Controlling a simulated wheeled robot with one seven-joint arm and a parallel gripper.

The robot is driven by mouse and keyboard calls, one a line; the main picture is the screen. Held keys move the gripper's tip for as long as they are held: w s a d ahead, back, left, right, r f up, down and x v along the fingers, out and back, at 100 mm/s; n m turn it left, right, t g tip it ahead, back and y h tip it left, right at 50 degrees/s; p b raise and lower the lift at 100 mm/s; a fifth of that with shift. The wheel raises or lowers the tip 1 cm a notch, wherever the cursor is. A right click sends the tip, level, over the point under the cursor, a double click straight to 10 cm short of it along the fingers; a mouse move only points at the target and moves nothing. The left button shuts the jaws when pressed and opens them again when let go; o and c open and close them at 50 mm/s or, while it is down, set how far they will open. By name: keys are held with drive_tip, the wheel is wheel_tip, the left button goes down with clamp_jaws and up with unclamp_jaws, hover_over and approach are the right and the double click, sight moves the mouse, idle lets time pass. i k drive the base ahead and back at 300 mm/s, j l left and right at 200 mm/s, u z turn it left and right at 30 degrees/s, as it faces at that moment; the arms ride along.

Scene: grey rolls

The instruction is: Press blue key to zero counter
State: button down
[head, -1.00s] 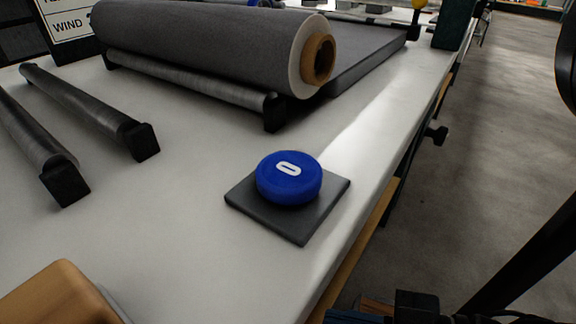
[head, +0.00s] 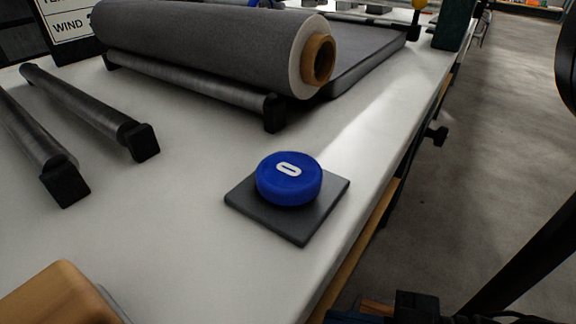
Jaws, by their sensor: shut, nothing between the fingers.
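The blue key (head: 289,184) is a round blue button with a white "0" on its top. It sits on a square dark grey base plate (head: 300,228) near the right edge of the white table. Nothing touches or covers the key. My gripper does not show in the head view, so its place relative to the key cannot be seen.
Dark bars with black end blocks (head: 141,142) stand at left. A tan block (head: 62,298) is at bottom left. Clear tabletop surrounds the key's plate.

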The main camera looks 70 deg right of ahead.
sight(286, 178)
drive_tip(key=l+u, duration=0.15)
drive_tip(key=u, duration=0.4)
drive_tip(key=k+l+u, duration=0.65)
drive_tip(key=l, duration=0.2)
drive_tip(key=k+l+u, duration=0.1)
drive_tip(key=k+l, duration=0.75)
drive_tip(key=k, duration=0.15)
